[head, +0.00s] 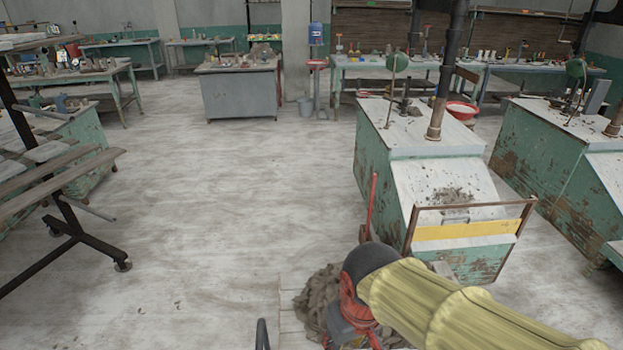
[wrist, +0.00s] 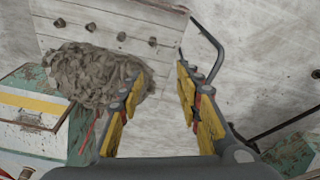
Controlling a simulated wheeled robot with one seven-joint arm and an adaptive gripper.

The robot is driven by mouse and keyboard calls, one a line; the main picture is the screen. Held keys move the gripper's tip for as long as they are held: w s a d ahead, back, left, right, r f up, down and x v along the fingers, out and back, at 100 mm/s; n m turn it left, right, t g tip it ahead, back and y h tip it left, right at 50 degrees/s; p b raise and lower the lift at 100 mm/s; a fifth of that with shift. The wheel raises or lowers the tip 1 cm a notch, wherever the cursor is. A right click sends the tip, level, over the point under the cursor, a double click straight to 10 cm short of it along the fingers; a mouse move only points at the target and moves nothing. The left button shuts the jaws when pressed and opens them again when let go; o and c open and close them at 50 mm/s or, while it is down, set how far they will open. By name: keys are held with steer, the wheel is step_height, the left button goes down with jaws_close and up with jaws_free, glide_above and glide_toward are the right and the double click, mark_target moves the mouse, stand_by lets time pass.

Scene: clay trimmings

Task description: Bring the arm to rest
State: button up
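My arm, in a yellow sleeve (head: 440,300), reaches in from the lower right of the head view. My gripper (wrist: 160,84) is open in the wrist view, its two yellow-padded fingers apart with nothing between them. A heap of grey-brown clay trimmings (wrist: 90,75) lies on a pale plank board (wrist: 115,18), to the left of the fingers in that view. In the head view the heap (head: 316,293) shows beside and partly behind my red and dark wrist; the fingertips are hard to make out there. I cannot tell the height of the fingers above the board.
A green-sided machine (head: 383,165) with a pale top stands right of the heap, with a red handle (head: 370,205) beside it. A dark bent tube (wrist: 213,48) rises near the board. A bench rack (head: 60,180) is at left. Floor (head: 230,200) between them is clear.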

steer(key=s+d+r+m+t, duration=0.3)
steer(key=d+r, duration=0.4)
steer(key=d, duration=0.5)
steer(key=shift+s+d+m+t+h, duration=0.2)
steer(key=shift+s+m+t+h, duration=0.1)
steer(key=shift+s+m, duration=0.55)
steer(key=shift+s+r, duration=0.1)
steer(key=shift+s, duration=0.05)
